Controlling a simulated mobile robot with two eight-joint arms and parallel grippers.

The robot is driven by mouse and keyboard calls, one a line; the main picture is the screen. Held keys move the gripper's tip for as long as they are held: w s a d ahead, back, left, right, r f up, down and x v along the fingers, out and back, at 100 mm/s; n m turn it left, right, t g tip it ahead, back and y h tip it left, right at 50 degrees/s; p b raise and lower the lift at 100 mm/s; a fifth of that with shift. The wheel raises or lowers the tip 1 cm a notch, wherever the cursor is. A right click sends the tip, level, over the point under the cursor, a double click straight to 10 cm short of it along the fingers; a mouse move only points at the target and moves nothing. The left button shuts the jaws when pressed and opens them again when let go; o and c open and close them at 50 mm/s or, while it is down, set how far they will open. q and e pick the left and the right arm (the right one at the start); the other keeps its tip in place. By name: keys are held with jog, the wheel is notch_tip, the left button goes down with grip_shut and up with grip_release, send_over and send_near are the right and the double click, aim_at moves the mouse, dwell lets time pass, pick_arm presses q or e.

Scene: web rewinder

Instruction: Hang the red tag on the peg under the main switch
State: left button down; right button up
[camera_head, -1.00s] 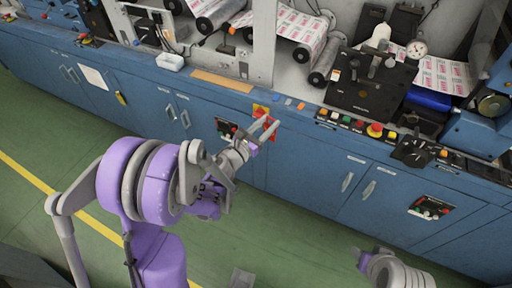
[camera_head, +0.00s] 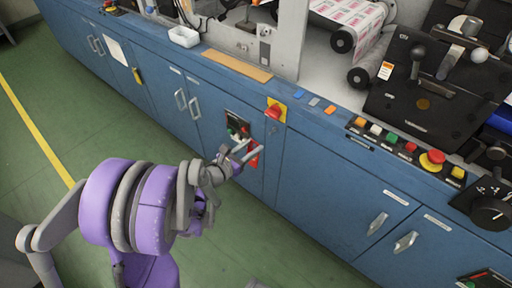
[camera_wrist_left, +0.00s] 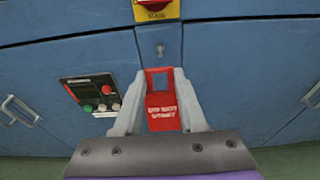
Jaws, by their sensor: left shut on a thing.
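My left gripper (camera_head: 251,150) is shut on the red tag (camera_head: 254,158) in front of the blue cabinet. In the left wrist view the tag (camera_wrist_left: 162,112) sits upright between the two fingers, its square opening at the top and white lettering below. The peg (camera_wrist_left: 160,49) is a small grey stud on the blue panel, straight above the tag and apart from it. The main switch (camera_wrist_left: 156,7), red on a yellow plate, is above the peg and cut by the frame's top. The switch also shows in the head view (camera_head: 274,112). My right gripper is not visible.
A black control panel with buttons (camera_head: 238,127) is on the cabinet just left of the tag; it also shows in the wrist view (camera_wrist_left: 93,93). Cabinet handles (camera_head: 377,223) stick out on the right. The green floor (camera_head: 70,130) is clear on the left.

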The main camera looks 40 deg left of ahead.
aim_at(274, 129)
pick_arm(q)
jog(key=shift+w, duration=0.2)
jog(key=shift+w+d, duration=0.1)
jog(key=shift+w, duration=0.05)
jog(key=shift+r+x, duration=0.15)
jog(key=shift+x, duration=1.1)
jog(key=shift+r+x, duration=0.15)
jog(key=shift+x, duration=1.15)
jog(key=shift+r+x, duration=0.2)
jog(key=shift+x, duration=1.05)
jog(key=shift+w+d+f+b, duration=0.1)
jog(key=shift+w+f+b, duration=0.35)
jog(key=shift+w, duration=0.25)
jog(key=shift+c, duration=1.9)
grip_release()
